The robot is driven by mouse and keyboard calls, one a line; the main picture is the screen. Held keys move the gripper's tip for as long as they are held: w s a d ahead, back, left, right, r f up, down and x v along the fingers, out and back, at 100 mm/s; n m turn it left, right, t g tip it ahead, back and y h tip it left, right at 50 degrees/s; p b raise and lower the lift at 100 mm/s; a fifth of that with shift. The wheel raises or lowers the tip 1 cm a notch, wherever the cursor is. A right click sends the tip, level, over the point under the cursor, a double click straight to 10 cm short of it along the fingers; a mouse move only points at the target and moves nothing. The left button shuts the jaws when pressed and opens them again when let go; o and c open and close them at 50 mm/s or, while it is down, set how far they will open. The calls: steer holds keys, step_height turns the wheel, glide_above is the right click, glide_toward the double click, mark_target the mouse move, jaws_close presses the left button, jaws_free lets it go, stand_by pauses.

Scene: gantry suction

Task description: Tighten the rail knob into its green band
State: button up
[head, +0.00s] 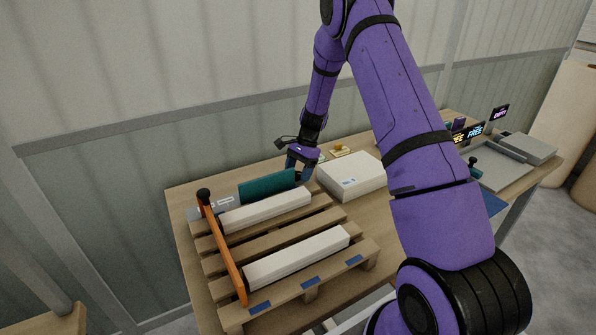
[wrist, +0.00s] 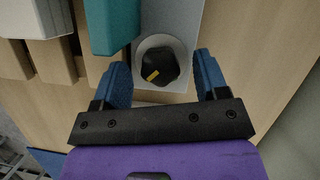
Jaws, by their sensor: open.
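The knob (wrist: 158,67) is black with a yellow pointer mark. In the wrist view it sits on a pale round dial (wrist: 143,48) on a grey plate (wrist: 180,18); its yellow mark points to the lower left. No green band shows on the visible part of the dial. My gripper (wrist: 162,60) is open, with one blue finger on each side of the knob and gaps on both sides. I cannot tell the height of the fingertips against the knob. In the head view my gripper (head: 301,168) is at the right end of a teal bar, and the knob is hidden.
The teal bar (head: 267,185) is close on the left of the gripper. A wooden pallet (head: 270,243) holds two white beams (head: 297,257) and an orange bar (head: 222,245). A white box (head: 350,177) stands to the right. Trays and small signs (head: 475,131) are further right.

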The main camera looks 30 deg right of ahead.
mark_target(298, 172)
steer(key=shift+r, duration=0.1)
steer(key=v, duration=1)
steer(key=shift+d+r, duration=0.2)
steer(key=shift+r, duration=0.05)
steer(key=a+n, duration=0.1)
steer(key=a+n+h, duration=0.1)
steer(key=n, duration=0.1)
steer(key=a+f+n+h, duration=0.1)
steer(key=shift+s+n, duration=0.3)
steer(key=f+n, duration=0.1)
steer(key=f, duration=0.2)
steer(key=a+f+n+h, duration=0.1)
steer(key=f+n, duration=0.1)
steer(key=f, duration=0.1)
steer(key=f+n+t+h, duration=0.1)
steer(key=f, duration=0.2)
steer(key=shift+s+a+f, duration=0.1)
steer(key=shift+s+a, duration=0.15)
steer(key=shift+a, duration=0.05)
